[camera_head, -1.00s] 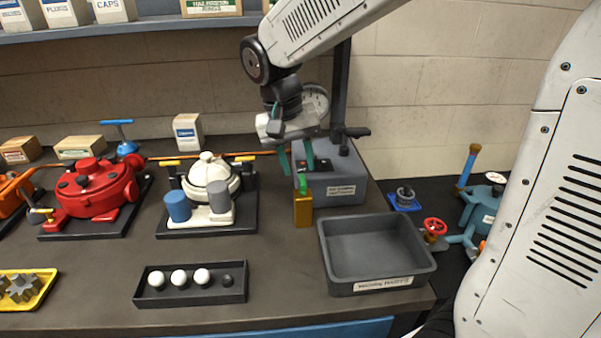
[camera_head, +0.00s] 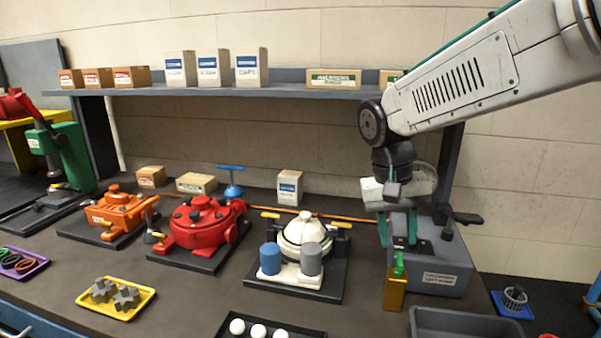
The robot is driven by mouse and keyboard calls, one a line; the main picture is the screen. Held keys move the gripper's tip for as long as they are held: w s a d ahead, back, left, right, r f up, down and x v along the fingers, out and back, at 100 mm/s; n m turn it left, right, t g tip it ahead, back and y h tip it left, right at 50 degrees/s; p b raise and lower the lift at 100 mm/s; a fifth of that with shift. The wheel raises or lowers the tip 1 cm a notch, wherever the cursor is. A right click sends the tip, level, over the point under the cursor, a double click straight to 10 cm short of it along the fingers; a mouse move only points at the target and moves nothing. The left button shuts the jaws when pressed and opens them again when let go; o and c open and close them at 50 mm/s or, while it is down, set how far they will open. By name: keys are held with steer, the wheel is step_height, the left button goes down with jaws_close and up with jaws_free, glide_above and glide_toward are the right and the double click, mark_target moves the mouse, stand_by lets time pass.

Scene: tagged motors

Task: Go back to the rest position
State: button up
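My gripper (camera_head: 397,230) hangs from my arm at the right, with its two teal fingers apart and nothing between them. It is above and in front of a grey box-shaped machine (camera_head: 440,278) with a label on its front. A small gold block with a green top (camera_head: 396,290) stands just below the fingers, beside the machine's front left side. The fingers look clear of the block, but the exact gap is hard to tell.
White (camera_head: 305,238), red (camera_head: 205,225) and orange (camera_head: 118,212) motors stand on the bench to the left. A grey tray (camera_head: 465,318) is at the lower right. A shelf (camera_head: 290,92) with boxes runs along the wall.

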steer(key=s+d+n+t+y, duration=0.1)
steer(key=s+d, duration=0.1)
steer(key=s, duration=0.8)
steer(key=s+d+n+t+y, duration=0.1)
steer(key=s+d, duration=0.2)
steer(key=s, duration=0.8)
steer(key=shift+d+f, duration=0.2)
steer(key=shift+d, duration=0.05)
